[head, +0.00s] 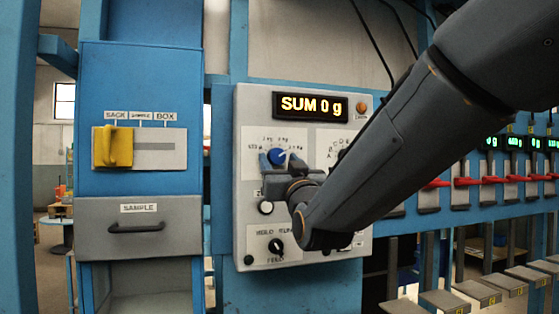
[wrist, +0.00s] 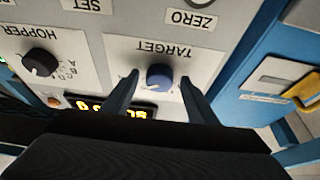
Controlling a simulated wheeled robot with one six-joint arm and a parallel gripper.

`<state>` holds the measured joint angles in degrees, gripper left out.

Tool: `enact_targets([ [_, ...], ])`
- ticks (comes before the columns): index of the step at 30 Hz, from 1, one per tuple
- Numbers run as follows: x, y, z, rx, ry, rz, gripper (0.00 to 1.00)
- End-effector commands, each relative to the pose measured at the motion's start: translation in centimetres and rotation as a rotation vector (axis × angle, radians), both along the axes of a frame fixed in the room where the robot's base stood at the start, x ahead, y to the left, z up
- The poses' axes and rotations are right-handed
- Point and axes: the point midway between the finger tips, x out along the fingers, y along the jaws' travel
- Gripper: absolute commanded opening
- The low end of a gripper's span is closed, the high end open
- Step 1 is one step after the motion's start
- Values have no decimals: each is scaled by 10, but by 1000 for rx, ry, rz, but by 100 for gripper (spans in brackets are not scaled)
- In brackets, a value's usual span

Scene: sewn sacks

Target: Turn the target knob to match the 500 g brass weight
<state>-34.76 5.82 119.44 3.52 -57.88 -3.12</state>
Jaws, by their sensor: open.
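The target knob is a round blue knob (head: 277,156) on the upper left of the grey control panel (head: 245,110). In the wrist view the blue knob (wrist: 160,75) sits on a white plate marked TARGET. My gripper (head: 281,162) is at the knob in the head view. In the wrist view my gripper (wrist: 159,80) is open, with one finger on each side of the knob and a gap visible beside it. The plate's scale marks are too small to read. The display (head: 310,106) reads SUM 0 g. No brass weight is in view.
A black HOPPER knob (wrist: 40,63) is beside the target plate in the wrist view. A HOLD/RUN feed knob (head: 276,247) and a white button (head: 266,207) are below the gripper. A yellow slider (head: 113,147) and a SAMPLE drawer (head: 139,229) are to the left. Red levers (head: 466,182) line the right.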

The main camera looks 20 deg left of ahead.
Motion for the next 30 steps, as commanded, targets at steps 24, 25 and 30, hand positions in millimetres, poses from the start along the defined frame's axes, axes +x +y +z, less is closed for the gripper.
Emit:
enact_targets([
  [24,1,-2,-2,-57,-35,-2,12],
  [25,2,-2,-2,-70,-44,-2,12],
  [30,3,-4,-3,-171,-106,-2,12],
])
